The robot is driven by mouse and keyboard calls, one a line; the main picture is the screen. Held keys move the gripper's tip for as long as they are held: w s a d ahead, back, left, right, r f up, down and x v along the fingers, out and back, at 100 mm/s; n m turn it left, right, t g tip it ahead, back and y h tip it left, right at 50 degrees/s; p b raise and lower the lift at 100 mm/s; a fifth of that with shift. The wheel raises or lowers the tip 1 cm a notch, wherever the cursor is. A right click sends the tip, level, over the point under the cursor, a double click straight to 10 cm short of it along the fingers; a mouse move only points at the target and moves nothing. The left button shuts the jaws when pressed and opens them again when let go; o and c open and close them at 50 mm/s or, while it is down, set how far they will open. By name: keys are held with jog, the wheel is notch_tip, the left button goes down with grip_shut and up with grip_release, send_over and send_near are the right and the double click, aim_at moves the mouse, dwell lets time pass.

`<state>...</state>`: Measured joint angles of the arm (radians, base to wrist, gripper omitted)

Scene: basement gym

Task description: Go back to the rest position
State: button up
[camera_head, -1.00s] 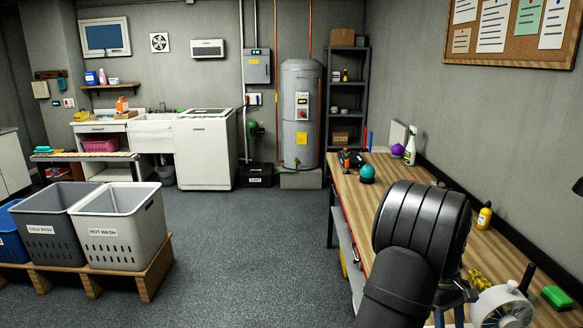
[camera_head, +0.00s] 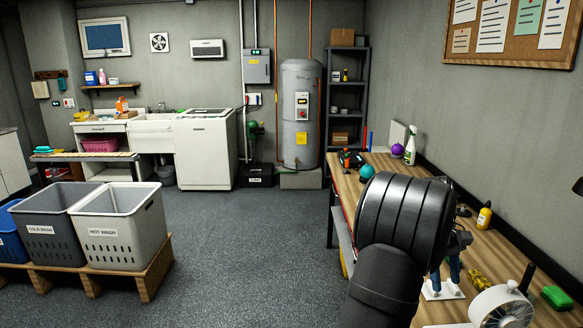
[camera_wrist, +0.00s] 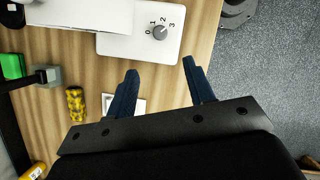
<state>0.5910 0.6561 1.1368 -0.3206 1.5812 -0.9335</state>
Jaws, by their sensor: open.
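My gripper (camera_wrist: 160,85) shows in the wrist view with its two blue fingers spread apart and nothing between them. It is over the wooden workbench (camera_wrist: 190,110), close to a white base with a dial marked 0 to 3 (camera_wrist: 130,45). In the head view my arm covers part of the workbench (camera_head: 378,180), and the gripper (camera_head: 443,285) shows partly behind it, above the bench near the white fan (camera_head: 500,308). A small white plate lies behind the fingers.
A yellow patterned object (camera_wrist: 75,104) and a green block (camera_head: 557,297) lie on the bench. A yellow bottle (camera_head: 484,216), a spray bottle (camera_head: 410,146), a teal ball (camera_head: 367,172) and a purple ball (camera_head: 397,150) stand further along. The floor (camera_head: 240,250) left of the bench is clear.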

jog(key=x, duration=1.3)
jog(key=shift+s+f, duration=0.15)
jog(key=shift+f, duration=0.2)
jog(key=shift+f+n, duration=0.1)
jog(key=shift+n, duration=0.3)
jog(key=n+t+h, duration=0.1)
jog(key=n, duration=0.2)
jog(key=shift+s+a, duration=0.1)
jog(key=shift+s, duration=0.05)
jog(key=w+a+r+m, duration=0.1)
jog(key=w+r+m, duration=0.1)
jog(key=r, duration=0.5)
jog(key=w+a+r+m+g, duration=0.1)
jog(key=w+r, duration=0.3)
jog(key=r, duration=0.3)
jog(key=shift+r+m+y, duration=0.4)
